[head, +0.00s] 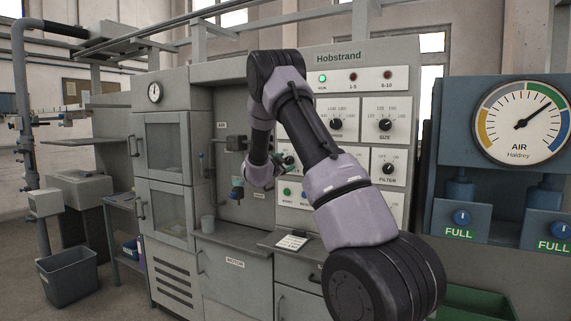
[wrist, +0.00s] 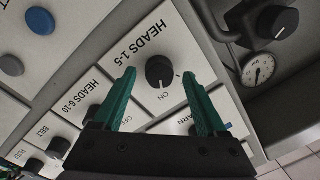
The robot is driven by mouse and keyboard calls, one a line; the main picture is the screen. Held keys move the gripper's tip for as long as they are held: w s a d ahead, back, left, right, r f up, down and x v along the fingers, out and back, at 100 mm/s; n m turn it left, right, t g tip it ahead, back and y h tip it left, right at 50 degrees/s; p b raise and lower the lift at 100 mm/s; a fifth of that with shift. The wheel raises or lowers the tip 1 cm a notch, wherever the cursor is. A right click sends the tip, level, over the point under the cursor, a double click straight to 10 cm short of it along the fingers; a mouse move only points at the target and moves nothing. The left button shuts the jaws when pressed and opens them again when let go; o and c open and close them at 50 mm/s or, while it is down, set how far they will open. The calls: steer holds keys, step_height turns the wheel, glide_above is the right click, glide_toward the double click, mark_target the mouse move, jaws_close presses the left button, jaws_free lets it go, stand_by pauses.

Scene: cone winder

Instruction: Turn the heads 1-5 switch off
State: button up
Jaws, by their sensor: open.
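The heads 1-5 switch (wrist: 159,70) is a round black knob on a white plate in the wrist view, where its label reads upside down. A small pale mark on the knob seems to face the word ON. My gripper (wrist: 159,76) is open, its two green fingers on either side of the knob with gaps; whether they touch it I cannot tell. In the head view the switch is hidden behind my arm.
The heads 6-10 switch (wrist: 92,113) sits beside it, with the belt knob (wrist: 59,147) beyond. A black knob (wrist: 277,22) and a small gauge (wrist: 257,69) are at right. On the Hobstrand panel the green run lamp (head: 322,78) is lit; the 1-5 lamp (head: 353,76) looks dark red.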

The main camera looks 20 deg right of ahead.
steer(key=shift+w+d, duration=0.15)
steer(key=shift+c, duration=0.3)
jaws_close()
steer(key=shift+n, duration=0.3)
steer(key=n, duration=0.5)
steer(key=shift+n, duration=0.3)
steer(key=n, duration=0.5)
steer(key=shift+g, duration=0.4)
steer(key=shift+n, duration=0.3)
